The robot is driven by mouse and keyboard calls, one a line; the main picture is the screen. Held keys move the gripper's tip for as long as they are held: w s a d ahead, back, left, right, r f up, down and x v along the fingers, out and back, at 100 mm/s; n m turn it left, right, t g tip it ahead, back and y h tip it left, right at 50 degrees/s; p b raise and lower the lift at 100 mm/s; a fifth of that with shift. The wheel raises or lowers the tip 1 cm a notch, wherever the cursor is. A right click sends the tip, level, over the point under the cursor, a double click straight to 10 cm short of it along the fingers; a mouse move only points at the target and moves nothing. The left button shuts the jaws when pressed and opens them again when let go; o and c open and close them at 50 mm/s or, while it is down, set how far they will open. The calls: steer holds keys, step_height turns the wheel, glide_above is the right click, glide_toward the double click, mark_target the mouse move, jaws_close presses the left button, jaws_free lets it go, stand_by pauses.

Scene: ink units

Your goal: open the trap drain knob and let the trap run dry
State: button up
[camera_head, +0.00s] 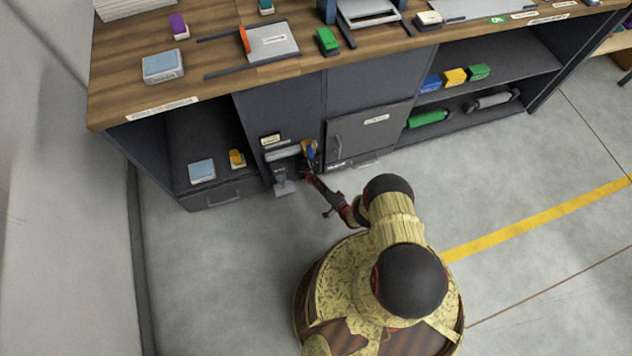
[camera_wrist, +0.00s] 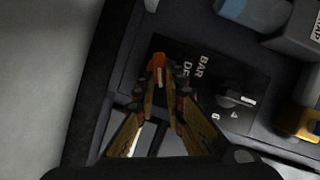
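An orange-red knob (camera_wrist: 158,62) with a white mark sits at the edge of a dark panel (camera_wrist: 205,65) with partly readable lettering that includes "BAR". My gripper (camera_wrist: 161,78) has its two fingertips close together on either side of this knob, seemingly touching it. A black knob (camera_wrist: 236,98) with a white pointer sits beside the numbers 4 and 6, to the right of my fingers. A grey block (camera_wrist: 298,32) bears a cut-off label ending in "AP". In the head view, my gripper (camera_head: 309,174) reaches the small ink unit (camera_head: 283,155) low in the cabinet front.
A yellow part (camera_wrist: 298,122) stands close to the right of the panel. The wooden counter (camera_head: 220,57) overhangs the unit. A cabinet door (camera_head: 368,133) is just right of it, and an open shelf (camera_head: 205,140) with a blue-grey box is left. The floor around my base is clear.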

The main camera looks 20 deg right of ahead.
steer(key=o, duration=0.4)
steer(key=shift+s, duration=0.1)
steer(key=shift+v, duration=3.7)
steer(key=shift+o, duration=0.3)
